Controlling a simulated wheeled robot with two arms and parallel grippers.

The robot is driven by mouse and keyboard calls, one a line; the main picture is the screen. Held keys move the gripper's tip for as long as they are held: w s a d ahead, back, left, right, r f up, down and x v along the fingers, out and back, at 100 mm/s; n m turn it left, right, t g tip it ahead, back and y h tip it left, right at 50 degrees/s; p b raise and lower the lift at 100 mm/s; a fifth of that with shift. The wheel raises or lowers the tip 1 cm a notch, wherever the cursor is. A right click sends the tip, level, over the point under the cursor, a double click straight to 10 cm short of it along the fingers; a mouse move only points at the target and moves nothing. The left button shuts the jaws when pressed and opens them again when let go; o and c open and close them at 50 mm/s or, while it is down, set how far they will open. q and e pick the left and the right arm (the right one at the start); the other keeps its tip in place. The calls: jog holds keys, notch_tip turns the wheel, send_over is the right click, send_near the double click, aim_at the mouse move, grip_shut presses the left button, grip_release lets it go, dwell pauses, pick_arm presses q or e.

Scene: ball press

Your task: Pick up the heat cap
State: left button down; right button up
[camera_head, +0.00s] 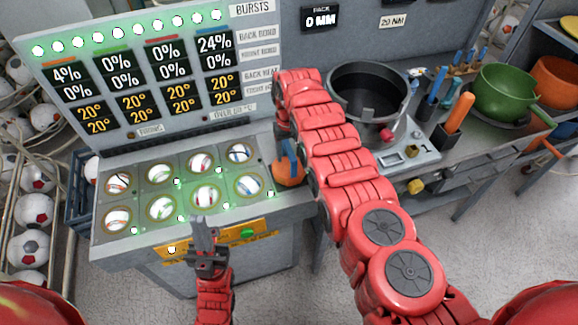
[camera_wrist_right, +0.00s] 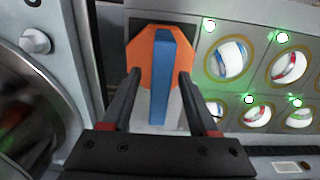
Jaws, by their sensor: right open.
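The heat cap appears to be the orange, many-sided piece (camera_head: 290,174) with an upright blue handle, at the right end of the panel with the balls. In the right wrist view its orange base (camera_wrist_right: 137,50) and blue handle (camera_wrist_right: 160,95) are straight ahead. My right gripper (camera_wrist_right: 159,76) is open, with one finger on each side of the blue handle; I cannot tell if either touches it. In the head view my right arm hides most of that gripper. My left gripper (camera_head: 204,230) is in front of the panel, away from the cap; its finger gap is unclear.
The panel (camera_head: 120,170) holds several balls in round ports, below a display board (camera_head: 150,70). A dark round pot (camera_head: 370,90), a green bowl (camera_head: 505,90) and upright handled tools (camera_head: 455,120) stand to the right. Racks of balls are at the left.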

grip_shut()
dwell(1.3)
